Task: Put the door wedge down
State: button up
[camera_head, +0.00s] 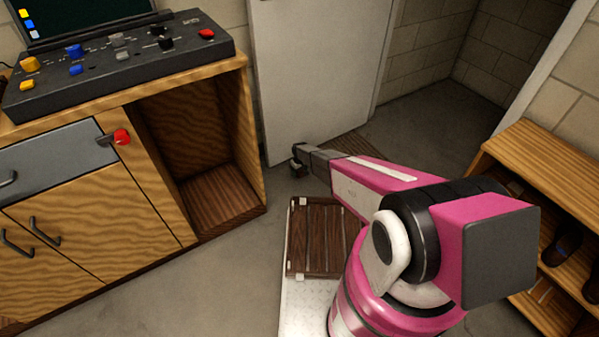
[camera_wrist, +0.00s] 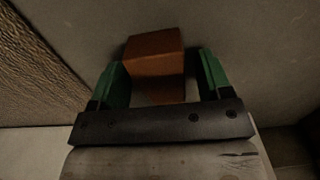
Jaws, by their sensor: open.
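The door wedge (camera_wrist: 153,47) is an orange-brown wooden block in the wrist view. It lies between the two green fingers of my gripper (camera_wrist: 160,62), with a gap to the finger on either side. The fingers are spread open. In the head view my gripper (camera_head: 299,160) is low, near the foot of the white door (camera_head: 310,70). I cannot make out the wedge in the head view; the gripper and arm are in the way or it is too small.
A wooden cabinet (camera_head: 150,205) with an open compartment stands at the left, with a control panel (camera_head: 120,62) on top. A wooden shoe rack (camera_head: 545,165) stands at the right. Grey floor (camera_head: 440,105) is clear beyond the arm. A slatted wooden platform (camera_head: 320,240) is below the arm.

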notch_tip(320, 180, up, 12)
jog(key=r, duration=0.1)
jog(key=s+d+r+m, duration=0.2)
jog(key=s+d+r, duration=0.5)
jog(key=s+r, duration=0.4)
jog(key=s+d+r+m, duration=0.2)
jog(key=s+d+r, duration=0.6)
jog(key=r, duration=0.8)
jog(key=s+d+r+m, duration=0.3)
jog(key=s+d+r, duration=0.5)
jog(key=s+r, duration=0.6)
jog(key=shift+s+d+r, duration=0.25)
jog(key=shift+s+r, duration=0.05)
jog(key=shift+s, duration=0.2)
jog(key=shift+o, duration=0.4)
